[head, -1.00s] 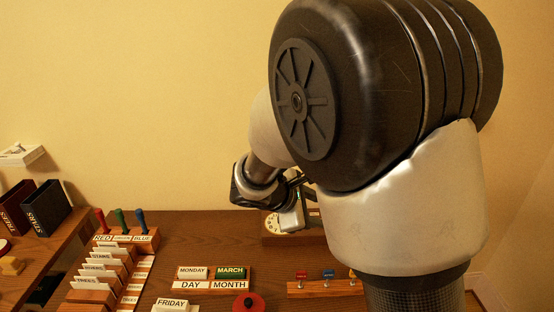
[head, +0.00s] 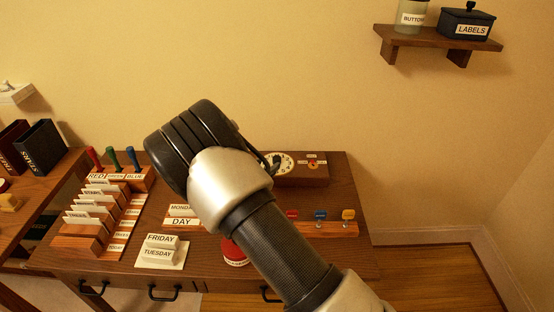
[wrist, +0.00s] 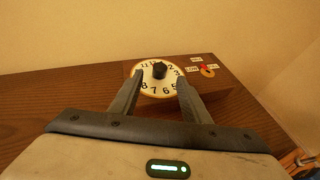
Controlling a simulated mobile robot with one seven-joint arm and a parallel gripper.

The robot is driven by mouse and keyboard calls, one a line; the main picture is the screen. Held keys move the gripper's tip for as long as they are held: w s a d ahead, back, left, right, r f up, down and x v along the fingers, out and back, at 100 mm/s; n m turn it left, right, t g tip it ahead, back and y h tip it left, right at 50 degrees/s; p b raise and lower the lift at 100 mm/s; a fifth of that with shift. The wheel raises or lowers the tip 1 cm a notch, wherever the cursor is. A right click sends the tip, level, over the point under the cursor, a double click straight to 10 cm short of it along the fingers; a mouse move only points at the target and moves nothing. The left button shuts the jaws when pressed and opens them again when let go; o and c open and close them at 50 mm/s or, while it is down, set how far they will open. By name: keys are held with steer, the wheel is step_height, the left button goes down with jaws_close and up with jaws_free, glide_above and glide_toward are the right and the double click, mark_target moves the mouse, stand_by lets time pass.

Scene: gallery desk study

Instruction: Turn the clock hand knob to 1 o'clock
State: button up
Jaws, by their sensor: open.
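The clock is a round white dial with black numerals and an orange rim, set on a wooden box. Its dial (wrist: 151,88) shows in the wrist view between my fingers, and part of the dial (head: 287,160) shows in the head view. A dark knob (wrist: 159,70) stands at the dial's middle. A small red mark shows just up-left of the knob, near the 12; I cannot tell the hand's exact direction. My gripper (wrist: 160,78) is open, with its fingers either side of the knob in the picture. Contact cannot be told. In the head view my arm hides most of the gripper.
The clock's wooden box (head: 313,180) also bears small tags. A rail with red, blue and yellow tags (head: 347,229) lies before it. Card racks (head: 90,236) and coloured-handled stamps stand left. A wall shelf (head: 437,41) hangs at right. The desk's right edge is clear.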

mark_target(276, 158)
steer(key=x, duration=1)
steer(key=shift+d+b, duration=0.1)
steer(key=shift+b, duration=0.25)
steer(key=shift+s, duration=0.1)
steer(key=shift+c, duration=0.3)
steer(key=c, duration=1)
